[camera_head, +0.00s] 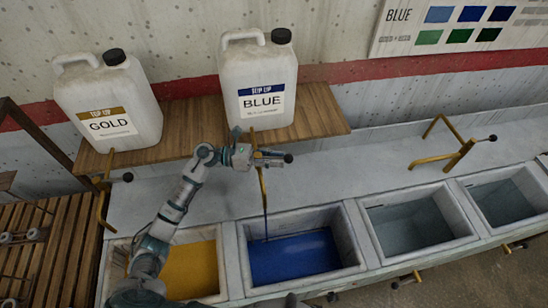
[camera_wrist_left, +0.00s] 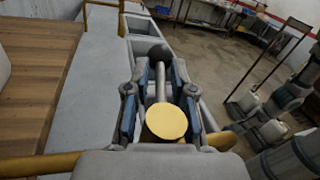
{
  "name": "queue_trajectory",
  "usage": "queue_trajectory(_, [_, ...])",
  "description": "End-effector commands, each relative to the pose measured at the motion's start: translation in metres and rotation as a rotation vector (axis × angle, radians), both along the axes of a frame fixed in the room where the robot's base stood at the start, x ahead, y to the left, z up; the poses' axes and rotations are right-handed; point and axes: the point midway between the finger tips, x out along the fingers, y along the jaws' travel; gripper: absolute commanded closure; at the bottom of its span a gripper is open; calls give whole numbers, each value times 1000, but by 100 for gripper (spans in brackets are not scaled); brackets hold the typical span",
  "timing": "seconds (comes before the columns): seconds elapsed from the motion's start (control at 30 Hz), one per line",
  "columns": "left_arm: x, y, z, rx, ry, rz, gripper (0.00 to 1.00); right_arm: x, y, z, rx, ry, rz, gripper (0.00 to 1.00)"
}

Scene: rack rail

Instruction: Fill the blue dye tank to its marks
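The blue dye tank (camera_head: 298,258) is the second basin from the left and holds deep blue liquid. A white jug labelled BLUE (camera_head: 258,80) stands on the wooden shelf above it. A yellow spout (camera_head: 263,182) hangs below the jug, and a thin dark blue stream runs from it into the tank. My left gripper (camera_head: 268,158) is at the tap's lever, whose dark knob sticks out past the fingers. In the left wrist view, the lever with its yellow round end (camera_wrist_left: 166,121) lies between my spread fingers, with gaps beside it. The tank's marks cannot be made out. My right gripper is out of view.
A jug labelled GOLD (camera_head: 108,105) stands at left above a tank of yellow liquid (camera_head: 192,272). Two basins (camera_head: 412,222) with grey-looking insides lie to the right, with a yellow tap (camera_head: 455,152) behind. A wooden slatted rack (camera_head: 40,250) is at far left.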

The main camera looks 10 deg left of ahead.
Motion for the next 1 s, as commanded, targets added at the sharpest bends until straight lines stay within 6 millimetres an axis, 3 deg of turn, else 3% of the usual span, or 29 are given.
queue_trajectory(0.3, [0, 2, 1, -3, -1, 2, 63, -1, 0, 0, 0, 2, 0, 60])
queue_trajectory(0.43, [-1, 13, 1, -2, 0, 4, 63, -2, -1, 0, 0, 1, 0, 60])
queue_trajectory(0.8, [-11, 89, -1, 0, 2, 4, 63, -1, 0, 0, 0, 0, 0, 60])
queue_trajectory(1.0, [-14, 115, -1, -2, 1, 2, 63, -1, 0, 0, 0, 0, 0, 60])
